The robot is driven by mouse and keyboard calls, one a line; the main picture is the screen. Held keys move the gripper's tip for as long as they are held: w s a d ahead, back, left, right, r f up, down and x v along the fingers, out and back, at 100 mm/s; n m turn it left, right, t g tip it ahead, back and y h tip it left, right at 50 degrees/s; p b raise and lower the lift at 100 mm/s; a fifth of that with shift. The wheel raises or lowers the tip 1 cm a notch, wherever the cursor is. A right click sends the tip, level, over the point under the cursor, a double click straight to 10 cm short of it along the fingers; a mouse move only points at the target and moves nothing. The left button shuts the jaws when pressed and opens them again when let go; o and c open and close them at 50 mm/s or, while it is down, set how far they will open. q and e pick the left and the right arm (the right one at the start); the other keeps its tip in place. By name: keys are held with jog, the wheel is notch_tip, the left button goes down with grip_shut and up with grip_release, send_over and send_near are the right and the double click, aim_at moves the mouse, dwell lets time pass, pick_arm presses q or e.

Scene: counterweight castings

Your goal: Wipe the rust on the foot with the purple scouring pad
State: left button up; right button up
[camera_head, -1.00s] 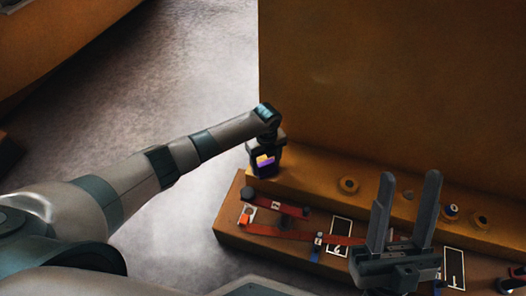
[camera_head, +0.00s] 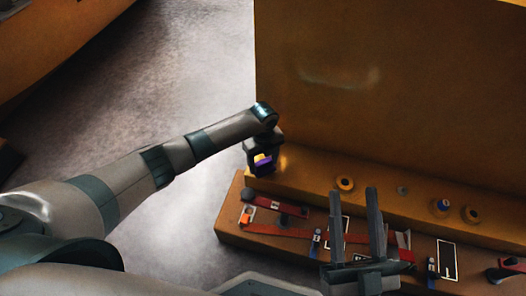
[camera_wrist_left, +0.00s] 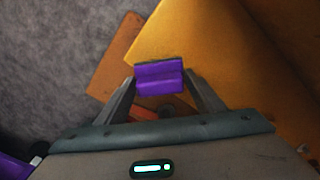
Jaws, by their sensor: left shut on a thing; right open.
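The purple scouring pad (camera_head: 263,161) is in my left gripper (camera_head: 263,157), at the left end of the orange foot (camera_head: 310,172). In the left wrist view the pad (camera_wrist_left: 159,78) is clamped between both fingertips of the left gripper (camera_wrist_left: 160,84), over the orange surface. I cannot tell whether the pad touches the foot. No rust patch stands out clearly on the foot. My right gripper (camera_head: 354,190) is open and empty, its fingers pointing up in front of the foot and hiding part of it.
A tall orange casting wall (camera_head: 400,90) rises behind the foot. Ring-shaped fittings (camera_head: 344,183) sit along the foot. A lower brown ledge (camera_head: 230,222) in front carries red straps (camera_head: 275,206), clips and white-outlined markings (camera_head: 447,260). Grey floor (camera_head: 190,80) lies open to the left.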

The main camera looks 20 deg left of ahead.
pick_arm(q)
jog(key=shift+r+p, duration=0.4)
jog(key=shift+r, duration=0.05)
jog(key=shift+r+p, duration=0.25)
jog(key=shift+p, duration=0.05)
jog(key=shift+r+p, duration=0.35)
jog(key=shift+p, duration=0.05)
jog(key=shift+r+p, duration=0.25)
jog(key=shift+p, duration=0.05)
pick_arm(e)
jog(key=w+f+g+h, duration=0.25)
jog(key=f+g, duration=0.35)
jog(key=f, duration=0.4)
pick_arm(q)
jog(key=shift+r+p, duration=0.25)
jog(key=shift+p, duration=0.1)
jog(key=shift+r+p, duration=0.35)
jog(key=shift+p, duration=0.1)
jog(key=shift+r+p, duration=0.35)
jog(key=shift+p, duration=0.1)
jog(key=shift+r, duration=0.25)
pick_arm(e)
jog(key=s+d+f+g+h, duration=0.2)
jog(key=f+g, duration=0.4)
jog(key=f, duration=0.3)
jog(key=shift+s+d+f+m+g, duration=0.3)
jog(key=shift+s+d+f+m, duration=0.1)
jog(key=shift+s, duration=0.25)
